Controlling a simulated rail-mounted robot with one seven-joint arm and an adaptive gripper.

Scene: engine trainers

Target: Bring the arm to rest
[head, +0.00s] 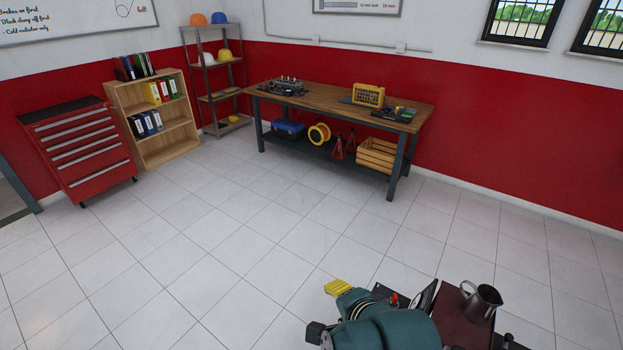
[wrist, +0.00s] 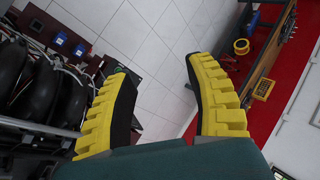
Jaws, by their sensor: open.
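My gripper (wrist: 160,70) shows in the wrist view as two yellow ridged fingers spread wide apart. It is open, and only pale floor tiles and a dark surface show between the fingers, so it holds nothing. In the head view one yellow finger of my gripper (head: 337,287) shows at the bottom centre, beside my teal arm links. The other finger is mostly hidden there. The arm is folded low, close to a dark red surface (head: 456,312) on its right.
A metal jug (head: 482,302) stands on the dark red surface, close to my arm. Dark engine-like parts (wrist: 50,85) lie left of my gripper in the wrist view. A workbench (head: 335,98), bookcase (head: 163,118) and red tool cabinet (head: 85,150) stand far off. The tiled floor between is clear.

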